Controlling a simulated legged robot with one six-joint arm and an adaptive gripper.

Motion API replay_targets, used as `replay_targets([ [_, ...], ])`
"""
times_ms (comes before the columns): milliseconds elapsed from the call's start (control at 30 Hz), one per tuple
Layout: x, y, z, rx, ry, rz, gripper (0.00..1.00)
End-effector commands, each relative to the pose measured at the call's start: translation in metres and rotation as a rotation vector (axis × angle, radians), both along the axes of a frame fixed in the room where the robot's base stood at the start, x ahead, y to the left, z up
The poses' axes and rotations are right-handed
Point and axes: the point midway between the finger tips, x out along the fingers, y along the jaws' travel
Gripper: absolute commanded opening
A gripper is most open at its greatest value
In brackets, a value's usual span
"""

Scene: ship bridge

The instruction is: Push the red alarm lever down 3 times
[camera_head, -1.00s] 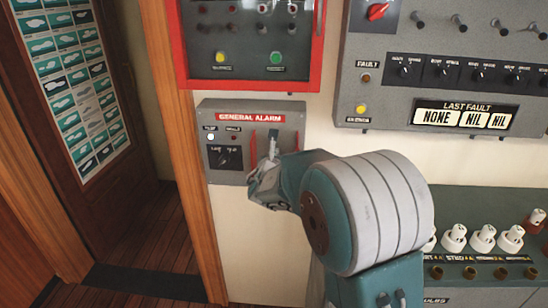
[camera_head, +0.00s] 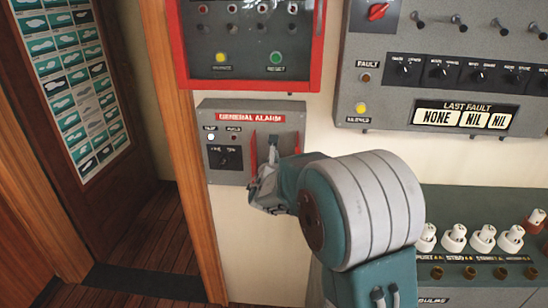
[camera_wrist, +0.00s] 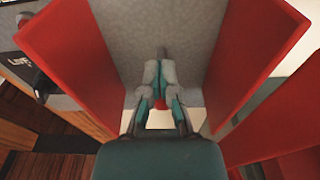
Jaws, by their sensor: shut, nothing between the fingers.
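The grey general alarm box (camera_head: 226,176) hangs on the wall, with red guard plates at its right side. In the wrist view, one red plate (camera_wrist: 75,60) stands left of my gripper and another (camera_wrist: 252,60) stands right. My gripper (camera_wrist: 160,56) is shut, with its fingertips between the plates in front of the grey box face. A small red piece (camera_wrist: 160,104) shows between the finger bases; it may be part of the lever. In the head view my gripper (camera_head: 272,150) hides the lower right of the box. Lever position and contact cannot be told.
A red-framed panel (camera_head: 250,85) is close above the alarm box. A grey fault panel (camera_head: 400,100) is at the upper right. A console with several white knobs (camera_head: 480,240) is at the lower right. Bare wall lies below the box.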

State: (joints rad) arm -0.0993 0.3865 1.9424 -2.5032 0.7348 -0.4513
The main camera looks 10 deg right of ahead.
Motion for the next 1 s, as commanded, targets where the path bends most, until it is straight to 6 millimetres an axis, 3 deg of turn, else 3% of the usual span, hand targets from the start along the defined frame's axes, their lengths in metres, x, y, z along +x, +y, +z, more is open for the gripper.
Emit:
replay_targets([
  [1000,0.0,0.0,0.041,0.001,0.001,0.0,0.0],
])
